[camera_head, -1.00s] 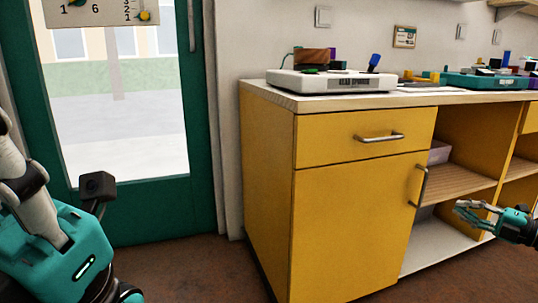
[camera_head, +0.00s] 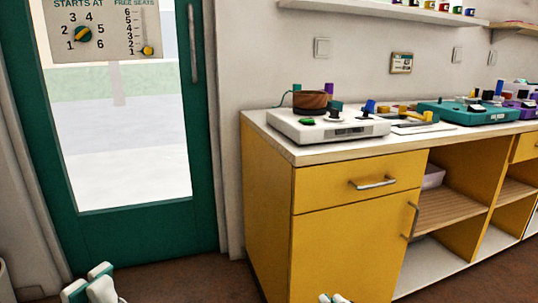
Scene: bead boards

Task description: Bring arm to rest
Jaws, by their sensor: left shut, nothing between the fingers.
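My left gripper (camera_head: 92,285) shows at the bottom left edge, in front of the lower part of the teal door. Only its white and teal fingers are in the picture. They are shut with nothing held. My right gripper (camera_head: 335,298) just shows at the bottom edge, in front of the yellow cabinet. Only its small tips are visible, so its opening cannot be made out. The rest of both arms is out of the picture.
A yellow cabinet (camera_head: 352,225) with open shelves runs right. Its top carries a white board (camera_head: 290,128) with a brown bowl-like piece (camera_head: 312,100), and a teal board (camera_head: 455,113). A teal glazed door (camera_head: 150,233) with a dial sign (camera_head: 110,48) stands left.

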